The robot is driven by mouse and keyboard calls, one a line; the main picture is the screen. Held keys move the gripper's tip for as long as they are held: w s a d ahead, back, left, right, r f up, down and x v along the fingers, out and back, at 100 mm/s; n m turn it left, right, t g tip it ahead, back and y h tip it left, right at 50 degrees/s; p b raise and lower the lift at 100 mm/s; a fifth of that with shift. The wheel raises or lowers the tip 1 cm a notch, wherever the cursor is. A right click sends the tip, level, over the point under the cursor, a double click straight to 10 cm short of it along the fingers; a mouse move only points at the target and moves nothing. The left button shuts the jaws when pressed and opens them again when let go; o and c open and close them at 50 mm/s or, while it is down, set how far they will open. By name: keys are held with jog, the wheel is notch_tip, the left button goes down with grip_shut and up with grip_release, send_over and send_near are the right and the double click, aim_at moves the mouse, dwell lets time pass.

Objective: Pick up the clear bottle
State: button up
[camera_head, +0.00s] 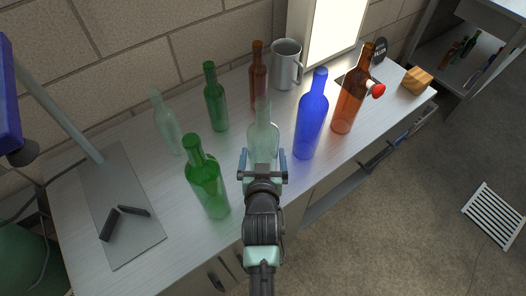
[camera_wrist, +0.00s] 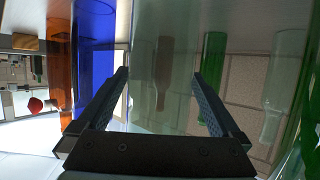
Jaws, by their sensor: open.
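A clear, faintly green bottle (camera_head: 263,142) stands upright on the bench, directly ahead of my gripper (camera_head: 264,162). My gripper is open, with one finger at each side of the bottle's lower body in the head view. In the wrist view, which is upside down, this clear bottle (camera_wrist: 162,40) fills the space between the fingertips (camera_wrist: 160,76). I cannot tell whether either finger touches it. A second pale clear bottle (camera_head: 167,125) stands farther left near the wall; it also shows at the right of the wrist view (camera_wrist: 287,70).
A blue bottle (camera_head: 311,120) stands close right, with a brown bottle (camera_head: 347,105) beyond. Green bottles stand left, near (camera_head: 208,190) and far (camera_head: 216,103). A smaller brown bottle (camera_head: 258,80) and grey mug (camera_head: 286,68) stand behind. The bench's front strip (camera_head: 175,240) is clear.

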aim_at(263, 134)
jog(key=shift+w, duration=0.15)
jog(key=c, duration=1.6)
jog(key=shift+r, duration=5.1)
